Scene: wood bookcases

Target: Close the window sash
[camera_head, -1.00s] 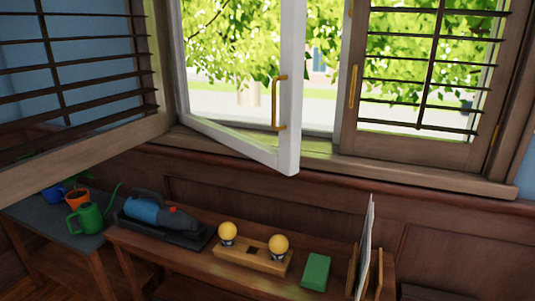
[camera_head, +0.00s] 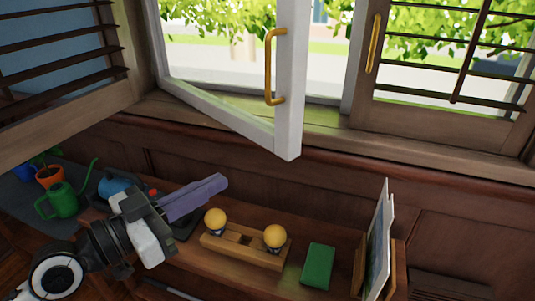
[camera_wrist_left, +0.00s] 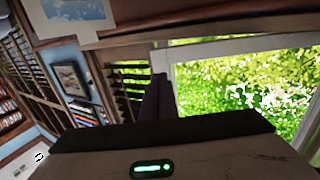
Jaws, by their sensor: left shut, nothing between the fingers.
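The white window sash (camera_head: 289,95) stands swung open into the room, with a yellow handle (camera_head: 269,68) on its free side stile. My left gripper (camera_head: 222,182) is shut and empty, its purple-grey fingers pointing up and right. In the picture it is below and left of the sash's lower corner, over the bench, apart from the sash. In the left wrist view the shut fingers (camera_wrist_left: 158,98) show beside a pale window frame (camera_wrist_left: 240,46) with green foliage behind the glass. My right gripper is not in view.
Below the window a wooden bench holds two yellow bulbs on a block (camera_head: 245,245), a green box (camera_head: 318,266) and an upright picture (camera_head: 379,240). A green watering can (camera_head: 62,201) stands at left. A slatted shutter (camera_head: 60,75) juts in at upper left; another (camera_head: 450,80) is at right.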

